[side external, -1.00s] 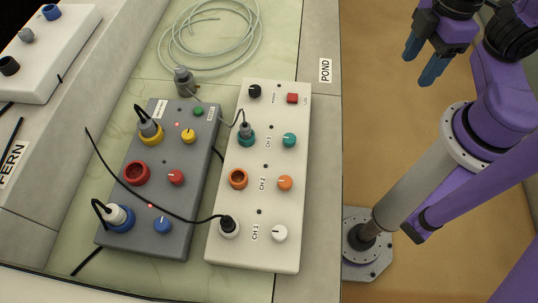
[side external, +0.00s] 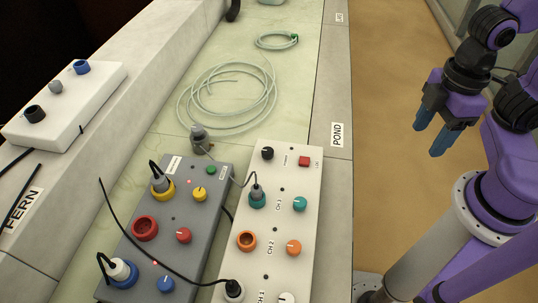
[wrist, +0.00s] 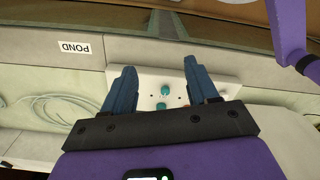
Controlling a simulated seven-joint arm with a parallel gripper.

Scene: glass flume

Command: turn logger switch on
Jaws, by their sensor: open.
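The white logger box (side external: 270,215) lies on the bench with knobs and sockets in teal, orange and white. I cannot tell the switch's setting. My gripper (side external: 434,138) hangs to the right of the box, open and empty, well apart from the switch. In the wrist view my gripper (wrist: 159,64) has its fingers spread, with part of the white box (wrist: 228,85) and two teal parts showing between them. The red switch cannot be made out there.
A grey box (side external: 190,235) with cables plugged in stands left of the logger. A grey fitting (side external: 199,138) and coiled tubing (side external: 228,95) lie behind. A black cable (side external: 150,252) crosses to the logger. Another white box (side external: 70,100) is at the far left.

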